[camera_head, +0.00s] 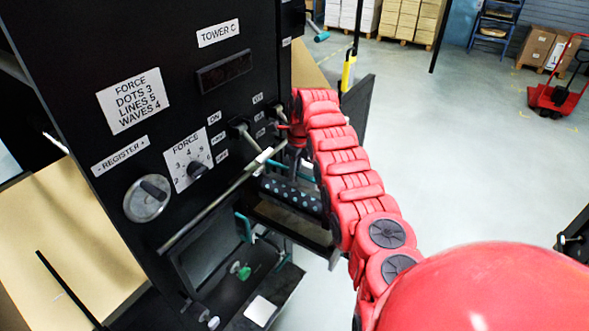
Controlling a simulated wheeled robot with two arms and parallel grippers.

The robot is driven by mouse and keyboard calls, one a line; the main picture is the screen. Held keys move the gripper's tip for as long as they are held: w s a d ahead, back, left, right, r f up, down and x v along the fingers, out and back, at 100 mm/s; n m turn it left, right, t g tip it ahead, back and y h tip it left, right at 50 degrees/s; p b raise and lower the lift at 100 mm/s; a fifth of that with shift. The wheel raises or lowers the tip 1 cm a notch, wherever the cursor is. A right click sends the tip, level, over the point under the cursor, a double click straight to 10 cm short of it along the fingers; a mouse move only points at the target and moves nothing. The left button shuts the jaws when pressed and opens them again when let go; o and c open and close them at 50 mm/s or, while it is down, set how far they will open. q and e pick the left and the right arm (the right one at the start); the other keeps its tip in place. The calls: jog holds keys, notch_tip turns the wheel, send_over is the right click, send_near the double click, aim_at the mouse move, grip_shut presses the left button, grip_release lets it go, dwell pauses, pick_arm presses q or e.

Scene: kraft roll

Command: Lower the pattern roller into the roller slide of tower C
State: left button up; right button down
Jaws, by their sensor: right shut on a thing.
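Tower C (170,60) is a tall black machine face, tilted in the head view, with a white name label at its top. My right arm, red and segmented, reaches in from the lower right. Its gripper (296,152) is at the tower's right edge, shut on the pattern roller. The pattern roller (291,194) is a dark cylinder with light dots, hanging just below the gripper, roughly level. A dark ledge (290,226) shows below the roller, probably part of the roller slide. The arm hides the roller's right end, and I cannot tell whether roller and slide touch. My left gripper is not in view.
A metal bar (212,207) crosses the tower front close to the roller. A register knob (148,198), a force dial (196,168) and levers (242,132) stick out nearby.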

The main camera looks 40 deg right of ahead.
aim_at(295, 185)
jog(key=shift+f, duration=1.85)
jog(key=shift+w+f+b, duration=0.1)
jog(key=shift+f+b, duration=0.9)
jog(key=shift+f, duration=1.15)
jog(key=c, duration=0.7)
grip_release()
jog(key=shift+a, duration=0.1)
